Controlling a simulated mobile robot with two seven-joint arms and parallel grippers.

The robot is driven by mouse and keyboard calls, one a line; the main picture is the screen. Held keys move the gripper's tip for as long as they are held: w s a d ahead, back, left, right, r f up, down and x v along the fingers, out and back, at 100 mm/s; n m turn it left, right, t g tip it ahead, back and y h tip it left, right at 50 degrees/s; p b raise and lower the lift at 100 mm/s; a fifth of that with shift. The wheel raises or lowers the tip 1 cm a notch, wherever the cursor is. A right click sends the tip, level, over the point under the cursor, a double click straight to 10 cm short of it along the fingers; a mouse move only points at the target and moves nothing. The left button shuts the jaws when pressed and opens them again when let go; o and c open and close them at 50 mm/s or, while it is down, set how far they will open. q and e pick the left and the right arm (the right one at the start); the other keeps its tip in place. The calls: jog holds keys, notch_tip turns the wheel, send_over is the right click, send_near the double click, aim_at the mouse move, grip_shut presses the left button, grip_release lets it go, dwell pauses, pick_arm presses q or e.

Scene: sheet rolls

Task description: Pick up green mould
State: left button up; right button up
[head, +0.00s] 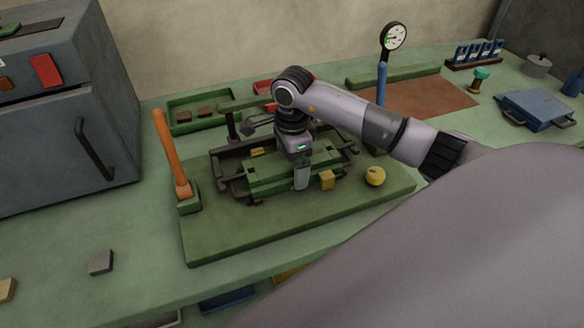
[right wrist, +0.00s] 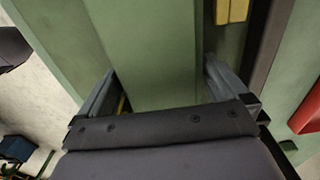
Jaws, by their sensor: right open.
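The green mould (head: 265,178) is a long green block with raised parts, sitting in a dark frame (head: 228,166) on a green base plate. My right gripper (head: 301,178) points down at the mould's near side, and the hand hides part of it. In the right wrist view the open right gripper (right wrist: 160,78) has one finger on each side of a green bar of the mould (right wrist: 150,45). I cannot tell whether the fingers touch it. My left gripper is not in view.
A yellow block (head: 327,179) and a round yellow knob (head: 375,176) are right of the gripper. An orange-handled lever (head: 172,152) stands at the left, and a dial gauge (head: 393,37) behind. A green tray (head: 174,105) lies at the back. The front-left bench is mostly clear.

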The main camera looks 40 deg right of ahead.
jog(key=c, duration=1.7)
jog(key=shift+w+r, duration=0.2)
jog(key=shift+r, duration=0.05)
jog(key=shift+r, duration=0.1)
